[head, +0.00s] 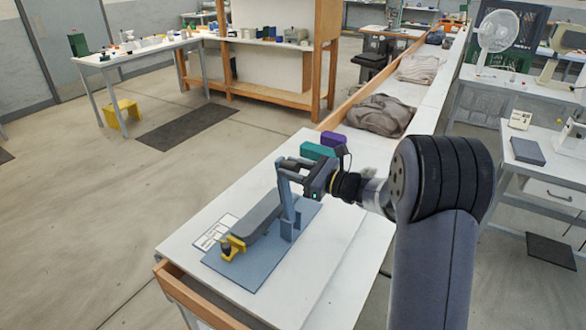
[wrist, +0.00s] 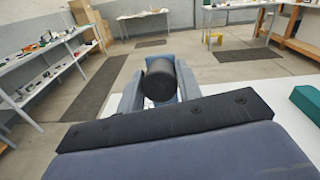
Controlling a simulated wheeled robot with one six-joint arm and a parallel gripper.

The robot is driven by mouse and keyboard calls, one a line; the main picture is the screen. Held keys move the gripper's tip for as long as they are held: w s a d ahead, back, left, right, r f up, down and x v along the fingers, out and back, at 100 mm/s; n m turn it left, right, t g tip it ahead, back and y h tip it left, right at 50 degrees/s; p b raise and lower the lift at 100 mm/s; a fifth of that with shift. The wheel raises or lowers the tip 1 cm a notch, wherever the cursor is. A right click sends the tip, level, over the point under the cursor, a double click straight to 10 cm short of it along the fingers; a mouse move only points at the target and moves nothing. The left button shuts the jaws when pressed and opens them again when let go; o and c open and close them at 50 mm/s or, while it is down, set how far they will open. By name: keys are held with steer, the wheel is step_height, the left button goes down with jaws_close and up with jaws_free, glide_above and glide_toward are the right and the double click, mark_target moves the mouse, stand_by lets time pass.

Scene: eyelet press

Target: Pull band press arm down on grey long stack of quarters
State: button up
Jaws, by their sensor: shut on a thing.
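The press stands on a flat blue-grey base plate (head: 262,262) on the white bench, with an upright blue-grey post (head: 288,207) at its back right. A long dark grey piece (head: 258,217), which looks like the grey long stack, runs along the plate towards a yellow part (head: 236,244) at the front; I cannot tell if they touch. My gripper (head: 287,168) is at the top of the post. In the wrist view its blue-grey fingers (wrist: 158,85) are shut around a round black handle (wrist: 156,78), seemingly the press arm's. The arm's lower part is hard to make out.
A white printed card (head: 214,232) lies left of the base plate. A teal block (head: 317,151) and a purple block (head: 333,139) sit behind the press. Dark folded cloth (head: 378,115) lies further back. The bench right of the press (head: 325,265) is clear.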

mark_target(282, 163)
jaws_close()
steer(key=shift+w+a+r+h+p, duration=0.3)
steer(key=shift+w+a+p, duration=0.25)
steer(key=shift+p, duration=0.25)
steer(key=a, duration=0.1)
steer(key=w+a+g+h+p, duration=0.1)
steer(key=a, duration=0.1)
steer(key=shift+w+f+g+h+p, duration=0.25)
steer(key=shift+w+g+h+p, duration=0.05)
steer(key=shift+w+h+p, duration=0.1)
steer(key=w+a+f+h+b, duration=0.1)
steer(key=w+a+f, duration=0.2)
steer(key=a+f, duration=0.2)
steer(key=w+a+f+g+h+b, duration=0.1)
steer(key=w+a+f, duration=0.3)
steer(key=f, duration=0.6)
steer(key=shift+w+a+g+h+b, duration=0.2)
steer(key=shift+a+g+h+b, duration=0.15)
steer(key=shift+a, duration=0.8)
